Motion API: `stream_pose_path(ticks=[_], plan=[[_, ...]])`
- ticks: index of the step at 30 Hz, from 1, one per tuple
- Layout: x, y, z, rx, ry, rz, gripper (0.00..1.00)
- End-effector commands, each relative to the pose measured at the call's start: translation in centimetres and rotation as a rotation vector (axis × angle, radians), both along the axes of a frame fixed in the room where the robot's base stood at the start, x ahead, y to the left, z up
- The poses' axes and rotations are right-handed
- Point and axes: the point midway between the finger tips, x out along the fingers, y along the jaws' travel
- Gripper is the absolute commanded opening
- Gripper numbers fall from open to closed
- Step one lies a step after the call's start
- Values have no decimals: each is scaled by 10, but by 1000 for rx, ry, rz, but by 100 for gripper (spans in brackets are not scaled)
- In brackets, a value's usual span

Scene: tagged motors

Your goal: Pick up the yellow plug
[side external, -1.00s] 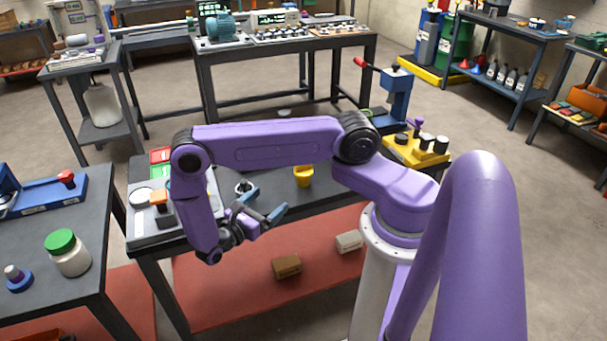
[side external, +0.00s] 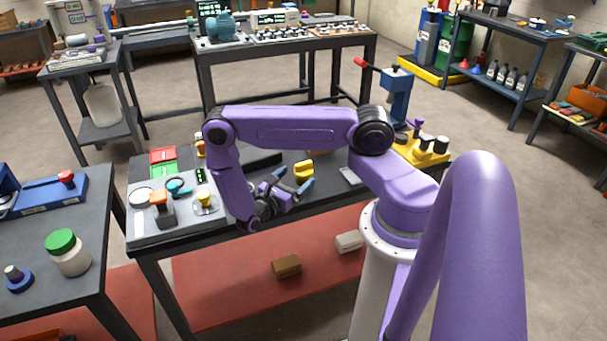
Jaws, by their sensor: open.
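The yellow plug (side external: 304,168), as I take it, is a small yellow piece on the right half of the dark workbench (side external: 331,172). My gripper (side external: 294,182) reaches over the bench's front edge with its blue-tipped fingers spread apart. The yellow piece shows just beyond the fingertips, and part of it may be hidden by them. I cannot tell whether a finger touches it. Nothing is held between the fingers.
A light grey panel (side external: 140,224) with an orange-topped block (side external: 160,206) and a yellow-topped knob (side external: 205,199) covers the bench's left end. A yellow stand with black pegs (side external: 422,150) and a blue press (side external: 398,95) are at the right.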

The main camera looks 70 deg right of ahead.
Motion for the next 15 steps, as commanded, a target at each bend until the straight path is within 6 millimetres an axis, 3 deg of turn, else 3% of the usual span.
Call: stream_pose_path(ticks=[15], plan=[[-9, -50, -2, 0, -1, 0, 91]])
